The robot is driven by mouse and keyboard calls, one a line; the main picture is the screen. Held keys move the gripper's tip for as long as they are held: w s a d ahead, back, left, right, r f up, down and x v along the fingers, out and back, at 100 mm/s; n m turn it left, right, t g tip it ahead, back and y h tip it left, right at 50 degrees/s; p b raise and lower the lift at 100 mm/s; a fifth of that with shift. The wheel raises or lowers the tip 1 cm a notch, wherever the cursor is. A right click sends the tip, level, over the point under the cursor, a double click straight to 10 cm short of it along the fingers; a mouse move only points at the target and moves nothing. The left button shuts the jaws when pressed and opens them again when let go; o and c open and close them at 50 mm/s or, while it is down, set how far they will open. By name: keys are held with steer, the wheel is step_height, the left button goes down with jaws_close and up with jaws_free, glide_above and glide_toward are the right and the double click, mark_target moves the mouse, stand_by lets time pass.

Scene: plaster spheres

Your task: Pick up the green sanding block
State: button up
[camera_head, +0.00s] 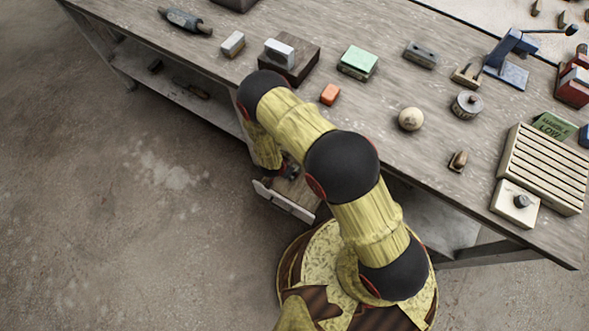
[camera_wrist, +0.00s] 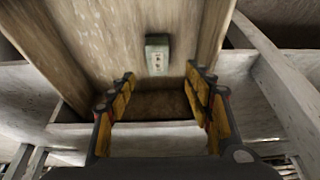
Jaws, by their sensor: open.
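In the head view, my gripper (camera_head: 290,170) is low at the bench's front edge, over an open drawer, and mostly hidden by my arm.
The open drawer's pale front (camera_head: 284,201) sticks out from the bench (camera_head: 400,165). On the bench are an orange block (camera_head: 330,94), a plaster ball (camera_head: 411,119), a slatted box (camera_head: 545,168) and a blue clamp stand (camera_head: 512,55). Bench framing (camera_wrist: 285,85) flanks my gripper.

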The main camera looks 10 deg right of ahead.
steer(key=shift+s+d+f, duration=0.1)
steer(key=shift+d+f, duration=0.1)
steer(key=shift+f, duration=0.25)
steer(key=shift+b+x, duration=0.6)
steer(key=shift+x, duration=0.6)
steer(key=b+x, duration=0.2)
steer(key=x, duration=0.3)
steer(key=shift+c, duration=1.2)
steer(key=c, duration=1)
